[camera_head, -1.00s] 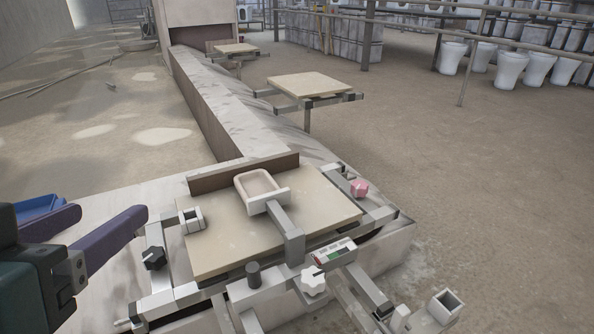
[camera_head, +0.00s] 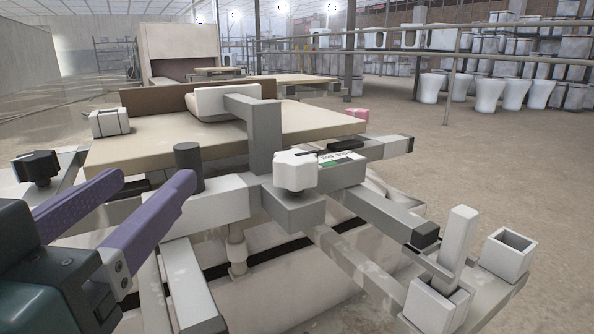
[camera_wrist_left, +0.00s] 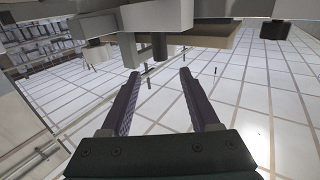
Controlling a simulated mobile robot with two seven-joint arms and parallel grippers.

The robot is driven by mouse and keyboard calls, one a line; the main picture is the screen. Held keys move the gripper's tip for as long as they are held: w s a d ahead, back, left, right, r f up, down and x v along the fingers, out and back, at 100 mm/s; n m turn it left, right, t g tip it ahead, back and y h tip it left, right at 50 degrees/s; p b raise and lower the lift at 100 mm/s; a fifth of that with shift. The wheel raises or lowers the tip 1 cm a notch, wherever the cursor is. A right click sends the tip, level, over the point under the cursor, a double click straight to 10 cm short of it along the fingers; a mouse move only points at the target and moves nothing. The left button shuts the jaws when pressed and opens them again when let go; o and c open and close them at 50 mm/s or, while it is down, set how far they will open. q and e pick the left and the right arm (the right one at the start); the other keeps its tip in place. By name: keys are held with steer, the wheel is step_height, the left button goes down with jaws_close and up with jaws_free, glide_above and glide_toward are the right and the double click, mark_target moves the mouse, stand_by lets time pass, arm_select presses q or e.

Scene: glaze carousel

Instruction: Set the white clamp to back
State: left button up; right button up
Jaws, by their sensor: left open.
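The white clamp has a lobed white knob (camera_head: 296,170) on the front rail of the board frame. Its grey L-shaped arm (camera_head: 264,135) reaches up and back to a pale pad (camera_head: 222,104) over the beige board (camera_head: 318,119). My left gripper (camera_head: 155,178) is open and empty, its two purple fingers left of the knob and in front of the board. In the left wrist view the open fingers (camera_wrist_left: 160,74) point toward a short dark post (camera_wrist_left: 160,47). My right gripper is not in view.
The dark post (camera_head: 188,167) stands on the front rail, close to my left fingertips. A black knob (camera_head: 36,165) is at the left, a pink knob (camera_head: 356,114) at the right. Square white sockets (camera_head: 508,254) stick out front right. Open floor lies to the right.

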mark_target(182, 153)
arm_select(q)
steer(key=w+b, duration=0.1)
steer(key=w, duration=0.8)
steer(key=shift+w+a, duration=0.1)
steer(key=shift+w, duration=0.25)
jaws_close()
stand_by(1.1)
